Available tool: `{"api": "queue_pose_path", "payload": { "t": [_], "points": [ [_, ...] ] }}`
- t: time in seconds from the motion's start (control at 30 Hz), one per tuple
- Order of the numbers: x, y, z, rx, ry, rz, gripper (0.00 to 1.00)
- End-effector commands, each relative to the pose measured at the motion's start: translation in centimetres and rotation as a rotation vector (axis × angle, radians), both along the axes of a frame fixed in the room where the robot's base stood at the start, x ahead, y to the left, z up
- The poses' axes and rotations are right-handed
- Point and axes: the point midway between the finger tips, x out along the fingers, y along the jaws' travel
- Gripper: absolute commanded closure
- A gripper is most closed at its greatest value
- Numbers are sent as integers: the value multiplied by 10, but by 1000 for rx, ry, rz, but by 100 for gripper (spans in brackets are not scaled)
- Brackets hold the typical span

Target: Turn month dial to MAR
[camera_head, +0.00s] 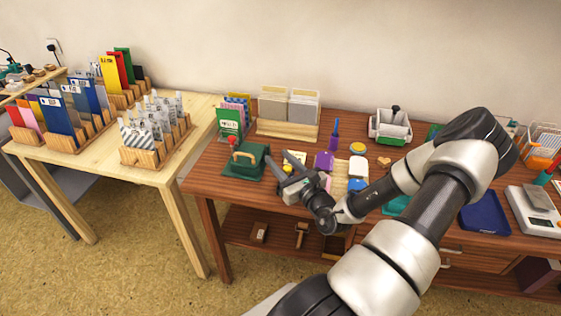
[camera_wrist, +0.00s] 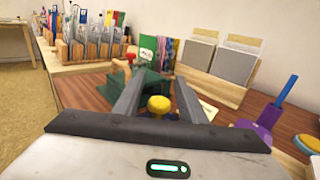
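A dark green device (camera_head: 245,163) with a red knob (camera_head: 232,142) and a tan handle sits at the left of the red-brown table. The device (camera_wrist: 146,84) and its red knob (camera_wrist: 130,57) also show in the wrist view, partly behind my fingers. My gripper (camera_head: 281,168) is low over the table, just right of the device. Its fingers (camera_wrist: 157,88) are apart. A yellow round knob (camera_wrist: 158,103) shows between them in the wrist view, with no visible finger contact; it also shows in the head view (camera_head: 287,168). No month lettering is readable, and I cannot tell which part is the month dial.
Beige and grey panels in a wooden rack (camera_head: 288,130) stand behind. A green card holder (camera_head: 229,123) stands behind the device. The table's front edge is close below my gripper.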

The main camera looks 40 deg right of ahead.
Motion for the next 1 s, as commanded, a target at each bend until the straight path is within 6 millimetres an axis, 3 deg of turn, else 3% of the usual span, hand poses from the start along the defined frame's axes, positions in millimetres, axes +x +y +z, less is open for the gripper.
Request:
{"api": "queue_pose_path", "payload": {
  "t": [0.17, 0.4, 0.77, 1.0],
  "points": [
    [0, 0, 0, 0, 0, 0, 63],
    [0, 0, 0, 0, 1, 0, 100],
    [0, 2, 0, -1, 1, 44, 100],
    [0, 6, 0, -5, 3, 170, 100]
  ]
}}
